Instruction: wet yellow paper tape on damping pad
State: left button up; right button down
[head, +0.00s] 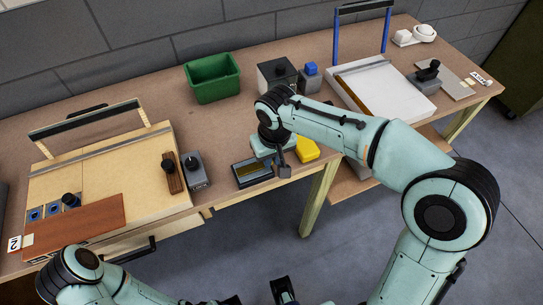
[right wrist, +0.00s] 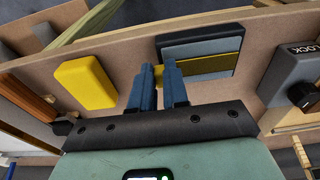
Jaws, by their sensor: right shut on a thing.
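The damping pad (right wrist: 204,50) is a grey-blue pad in a dark tray near the table's front edge; in the head view (head: 240,172) it lies just left of my right gripper. The yellow paper tape (right wrist: 218,65) is a dark yellow strip across the pad in the right wrist view. One end is between the fingers of my right gripper (right wrist: 158,72), which is shut on it. The tape looks flat over the pad, but I cannot tell whether it touches along its whole length.
A bright yellow block (head: 307,149) sits beside the right gripper. A green bin (head: 211,77) and a dark box (head: 277,75) stand behind. A wooden press board (head: 110,165) is at left, a white one (head: 395,90) at right. A grey lock box (head: 196,171) stands left of the pad.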

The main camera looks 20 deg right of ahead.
notch_tip(320, 180, up, 5)
jog(key=p, duration=0.4)
pick_arm(q)
notch_tip(320, 180, up, 7)
jog(key=w+p, duration=0.2)
jog(key=w, duration=0.1)
jog(key=shift+r+p, duration=0.15)
jog(key=shift+p, duration=0.25)
pick_arm(e)
notch_tip(320, 180, up, 4)
pick_arm(q)
jog(key=shift+s, duration=0.1)
